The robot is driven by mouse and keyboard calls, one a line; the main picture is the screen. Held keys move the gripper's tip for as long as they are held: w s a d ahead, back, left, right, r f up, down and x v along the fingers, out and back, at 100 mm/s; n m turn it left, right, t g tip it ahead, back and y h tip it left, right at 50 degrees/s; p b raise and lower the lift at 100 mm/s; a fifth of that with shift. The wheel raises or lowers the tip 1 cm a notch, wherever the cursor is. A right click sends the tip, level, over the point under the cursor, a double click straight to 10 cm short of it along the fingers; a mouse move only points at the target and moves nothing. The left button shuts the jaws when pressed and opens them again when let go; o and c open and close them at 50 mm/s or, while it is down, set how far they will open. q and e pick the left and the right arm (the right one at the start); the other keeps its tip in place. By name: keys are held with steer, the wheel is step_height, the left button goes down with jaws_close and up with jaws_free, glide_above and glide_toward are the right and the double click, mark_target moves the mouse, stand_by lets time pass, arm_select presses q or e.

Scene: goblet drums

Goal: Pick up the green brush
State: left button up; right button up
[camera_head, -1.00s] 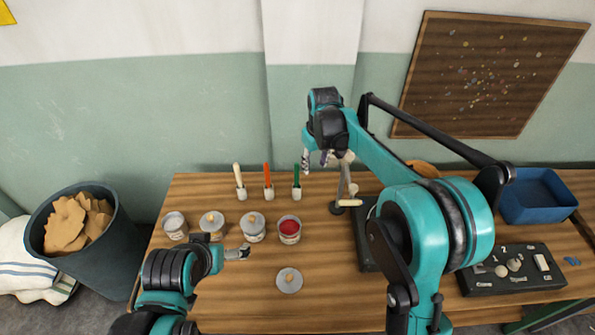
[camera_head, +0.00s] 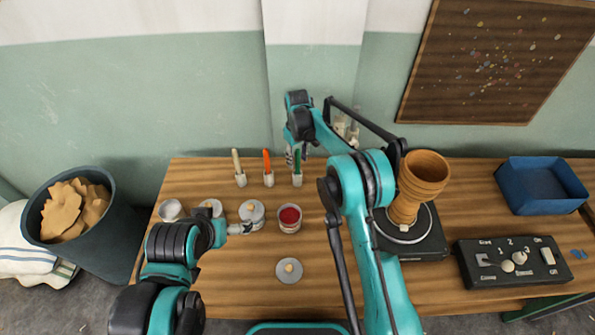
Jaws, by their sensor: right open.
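The green brush (camera_head: 297,164) stands upright in a small white holder (camera_head: 297,181) at the back of the wooden table. It is the rightmost of three brushes. My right gripper (camera_head: 294,156) is open, at the upper part of the green brush, overlapping it in the picture. I cannot tell whether the fingers touch it. My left gripper (camera_head: 243,228) hangs near the paint cans at the front left, away from the brush. It is too small to tell whether its fingers are apart.
An orange brush (camera_head: 267,161) and a cream brush (camera_head: 236,161) stand to the left in their own holders. Several cans, including one with red paint (camera_head: 289,217), sit in front. A wooden goblet drum (camera_head: 422,178) stands on a turntable (camera_head: 430,240) at right, close to my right arm.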

mark_target(298, 149)
step_height(298, 149, down, 2)
steer(key=shift+f, duration=0.25)
arm_select(q)
steer(key=shift+f, duration=0.5)
arm_select(e)
steer(key=shift+r, duration=0.1)
jaws_close()
arm_select(q)
step_height(298, 149, up, 4)
steer(key=p, duration=0.3)
steer(key=shift+f, duration=0.15)
arm_select(e)
step_height(298, 149, up, 10)
steer(key=shift+r, duration=0.1)
